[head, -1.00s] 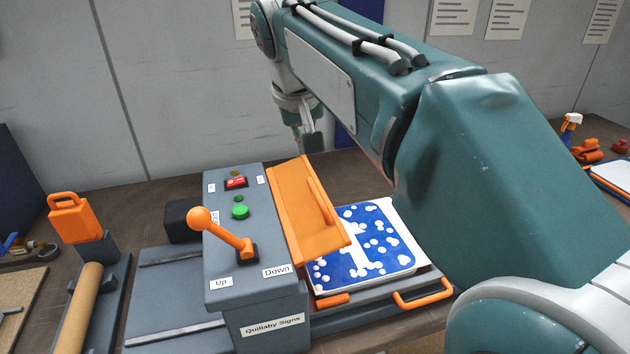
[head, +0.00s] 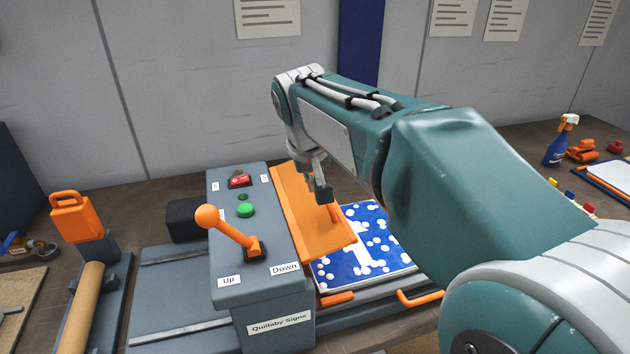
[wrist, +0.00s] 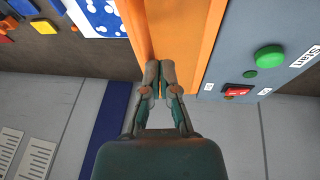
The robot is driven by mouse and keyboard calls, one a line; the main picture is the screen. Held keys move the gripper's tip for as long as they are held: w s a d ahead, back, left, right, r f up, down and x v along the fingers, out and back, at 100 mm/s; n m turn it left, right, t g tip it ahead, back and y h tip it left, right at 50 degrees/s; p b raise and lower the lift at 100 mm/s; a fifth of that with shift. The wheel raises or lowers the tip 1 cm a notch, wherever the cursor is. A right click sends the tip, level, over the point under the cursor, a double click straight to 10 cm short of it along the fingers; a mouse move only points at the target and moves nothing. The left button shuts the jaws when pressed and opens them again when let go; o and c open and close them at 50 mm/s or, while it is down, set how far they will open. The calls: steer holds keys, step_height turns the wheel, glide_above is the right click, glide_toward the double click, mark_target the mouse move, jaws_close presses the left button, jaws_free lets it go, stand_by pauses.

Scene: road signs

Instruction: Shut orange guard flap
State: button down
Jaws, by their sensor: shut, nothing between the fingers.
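The orange guard flap (head: 308,217) is tilted up along the right side of the grey machine (head: 258,290), above a blue sign with white spots (head: 362,262). The flap's handle is partly hidden behind my gripper (head: 324,196) in the head view. In the wrist view the flap (wrist: 188,35) runs up from the fingertips. My gripper (wrist: 160,70) is shut and empty, its tips in front of or at the flap; I cannot tell if they touch.
An orange-knobbed lever (head: 230,230), a green button (head: 246,210) and a red switch (head: 239,181) are on the machine's top. A spray bottle (head: 560,142) stands at the far right. A cardboard roll (head: 87,305) lies at left.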

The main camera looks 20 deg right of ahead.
steer(key=shift+d+f+y, duration=0.2)
steer(key=shift+d+y, duration=0.2)
steer(key=shift+d, duration=0.1)
steer(key=shift+d+f+y, duration=0.15)
steer(key=shift+d+y, duration=0.25)
steer(key=shift+d, duration=0.1)
steer(key=shift+d+f+m+y, duration=0.3)
steer(key=shift+d+f+y, duration=0.25)
steer(key=shift+y, duration=0.15)
steer(key=f+y, duration=0.3)
steer(key=y, duration=0.1)
steer(key=d+f+m+y, duration=0.1)
steer(key=f+y, duration=0.3)
steer(key=f+m+t+y, duration=0.1)
steer(key=f+y, duration=0.2)
steer(key=y, duration=0.1)
steer(key=shift+d+f, duration=0.25)
steer(key=shift+f, duration=0.1)
steer(key=f+y, duration=0.1)
steer(key=a+f+y, duration=0.1)
steer(key=shift+m+t+y, duration=0.3)
steer(key=shift+a+f, duration=0.85)
steer(key=shift+a, duration=0.05)
